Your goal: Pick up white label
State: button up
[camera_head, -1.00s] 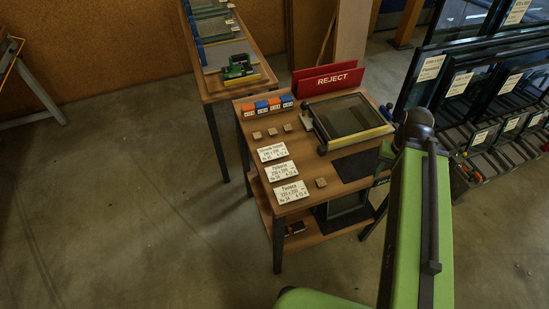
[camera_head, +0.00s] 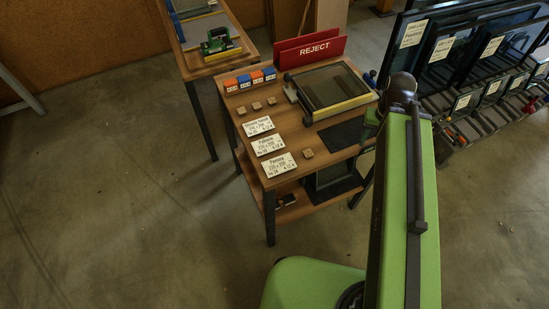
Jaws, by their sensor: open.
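Three white labels with dark print lie in a row along the left side of a wooden table: the far label (camera_head: 258,127), the middle label (camera_head: 268,144) and the near label (camera_head: 279,167). They lie flat and apart from any part of my arm. My green arm rises at the right of the view, and its dark elbow joint stands just right of the table. My gripper is not visible; the arm hides whatever lies behind it.
The table (camera_head: 243,142) also holds small wooden blocks (camera_head: 308,153), orange and blue boxes (camera_head: 250,79), a glass frame in a fixture (camera_head: 330,88) and a red REJECT sign (camera_head: 312,49). Racked frames (camera_head: 450,60) stand at right. Floor left of the table is clear.

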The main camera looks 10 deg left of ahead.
aim_at(262, 125)
jog(key=u, duration=1.6)
jog(key=k, duration=0.5)
jog(key=u, duration=0.85)
jog(key=i, duration=1)
